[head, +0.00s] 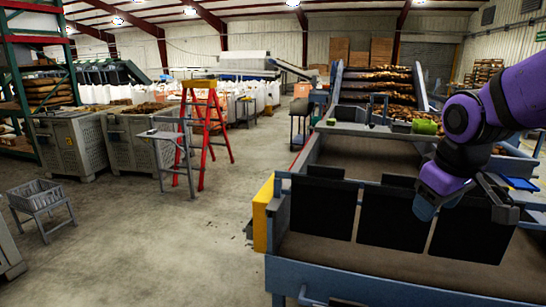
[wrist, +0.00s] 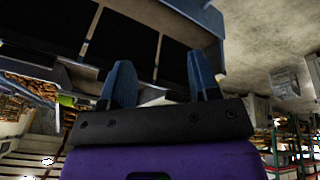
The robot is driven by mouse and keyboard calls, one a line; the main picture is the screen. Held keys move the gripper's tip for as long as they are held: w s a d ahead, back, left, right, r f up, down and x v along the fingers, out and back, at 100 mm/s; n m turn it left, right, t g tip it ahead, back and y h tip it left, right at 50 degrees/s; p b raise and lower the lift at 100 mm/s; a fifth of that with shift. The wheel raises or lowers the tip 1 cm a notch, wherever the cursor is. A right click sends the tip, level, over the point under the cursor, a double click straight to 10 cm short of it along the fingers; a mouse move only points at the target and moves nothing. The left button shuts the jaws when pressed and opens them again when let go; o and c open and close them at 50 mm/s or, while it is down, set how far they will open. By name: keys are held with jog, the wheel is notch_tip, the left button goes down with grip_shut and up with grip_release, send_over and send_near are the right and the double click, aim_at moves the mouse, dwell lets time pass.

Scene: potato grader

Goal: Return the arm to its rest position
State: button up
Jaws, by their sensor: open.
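My purple arm (head: 462,120) reaches in from the right in the head view, bent down over the near part of the grader (head: 385,262). In the wrist view my gripper (wrist: 162,84) shows two blue fingers standing well apart on a dark bar. The gap between them is empty, and nothing is held. Beyond the fingers are dark flaps of the grader and its blue frame, seen tilted. In the head view the gripper end is partly hidden by the arm links, and I cannot tell its exact clearance from the grader.
Black flaps (head: 393,214) hang across the grader, with a yellow guard (head: 263,214) at its left end. A green object (head: 425,127) sits on the machine behind the arm. A red ladder (head: 207,115), grey bins (head: 70,143) and a crate (head: 36,195) stand left. Open floor lies between.

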jog(key=s+r+m+t, duration=0.1)
jog(key=s+r+m, duration=0.3)
jog(key=s, duration=0.9)
jog(key=shift+s+d+r+t+y, duration=0.3)
jog(key=shift+s+d+r, duration=0.15)
jog(key=shift+r, duration=0.3)
